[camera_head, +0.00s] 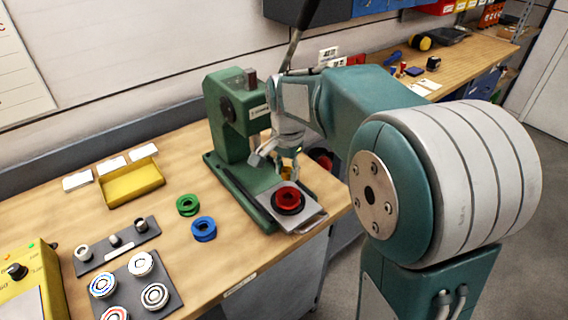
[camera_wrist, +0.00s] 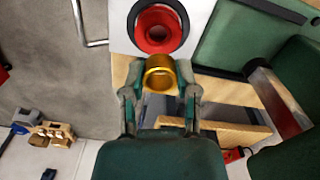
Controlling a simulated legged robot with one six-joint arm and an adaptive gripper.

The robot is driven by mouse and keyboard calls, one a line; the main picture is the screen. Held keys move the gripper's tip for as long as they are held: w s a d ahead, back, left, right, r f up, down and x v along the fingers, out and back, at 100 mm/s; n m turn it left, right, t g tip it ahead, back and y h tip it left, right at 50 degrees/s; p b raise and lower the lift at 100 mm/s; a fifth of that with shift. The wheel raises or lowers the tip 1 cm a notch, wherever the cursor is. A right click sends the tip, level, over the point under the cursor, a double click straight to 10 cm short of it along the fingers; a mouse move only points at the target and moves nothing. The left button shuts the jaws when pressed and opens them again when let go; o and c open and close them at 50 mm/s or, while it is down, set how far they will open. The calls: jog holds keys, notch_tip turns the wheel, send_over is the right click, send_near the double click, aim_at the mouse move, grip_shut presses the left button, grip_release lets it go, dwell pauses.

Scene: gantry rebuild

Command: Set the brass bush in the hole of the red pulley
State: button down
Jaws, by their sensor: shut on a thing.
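The red pulley (camera_head: 288,197) sits in a dark round seat on the light base plate (camera_head: 311,217) of the green press. In the wrist view the red pulley (camera_wrist: 147,40) shows its open, dark hole near the top. My gripper (camera_wrist: 160,90) is shut on the brass bush (camera_wrist: 160,75), a short gold ring held between the fingertips. The bush overlaps the pulley's near edge in the wrist view and looks apart from it. In the head view my gripper (camera_head: 285,168) is just above the pulley, and the bush is mostly hidden by the fingers.
The green press (camera_head: 224,118) stands close behind my gripper, its lever rising up. A green pulley (camera_head: 187,205) and a blue pulley (camera_head: 203,229) lie left of the base. Further left are a yellow tray (camera_head: 132,186), a dark stepped rack (camera_head: 99,256) and a plate with several bearings.

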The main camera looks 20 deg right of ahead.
aim_at(288, 196)
jog(key=shift+d+f, duration=0.2)
jog(key=shift+f, duration=0.4)
jog(key=shift+a+f, duration=0.1)
jog(key=shift+f, duration=0.25)
jog(key=shift+f, duration=2.5)
jog(key=shift+c, duration=1.4)
grip_release()
jog(key=shift+s, duration=0.1)
jog(key=shift+r, duration=0.1)
